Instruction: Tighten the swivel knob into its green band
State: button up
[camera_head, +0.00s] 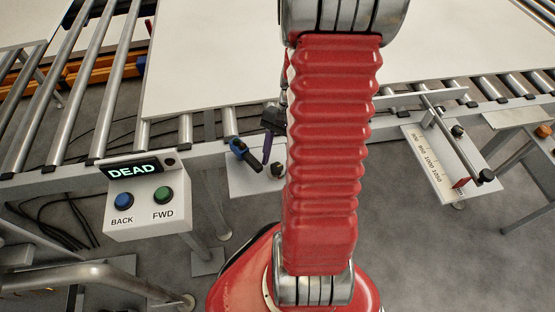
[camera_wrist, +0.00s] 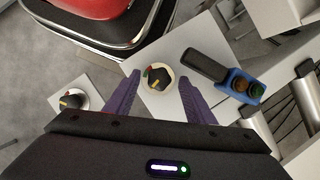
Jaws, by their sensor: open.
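In the wrist view, a black knob (camera_wrist: 159,79) sits on a round pale dial with small coloured marks, green among them, on a white plate (camera_wrist: 190,108). My gripper (camera_wrist: 161,76) is open, with one purple finger on each side of this dial. The fingers look apart from the knob; their height above it is hard to tell. A second black knob (camera_wrist: 72,101) with a yellow mark and a coloured dial is on another white plate at the left. I cannot tell which is the swivel knob. In the head view, my gripper (camera_head: 268,146) is mostly hidden behind my red arm.
A blue control with a black handle (camera_wrist: 229,82) and round buttons lies close right of the dial. A control box (camera_head: 145,210) reading DEAD has blue and green buttons. A scale plate (camera_head: 437,170) stands at right. Conveyor rollers and a large pale sheet (camera_head: 215,60) fill the back.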

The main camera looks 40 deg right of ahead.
jog(key=shift+c, duration=0.4)
jog(key=c, duration=0.9)
jog(key=shift+a, duration=0.1)
jog(key=shift+c, duration=0.4)
jog(key=shift+r+m, duration=0.1)
jog(key=shift+m, duration=0.2)
jog(key=shift+t, duration=0.3)
jog(key=shift+s+d+m+t, duration=0.1)
jog(key=shift+m+t, duration=0.35)
jog(key=shift+m, duration=0.95)
jog(key=shift+s+d+m+t, duration=0.1)
jog(key=shift+m+t, duration=0.35)
jog(key=shift+m, duration=0.95)
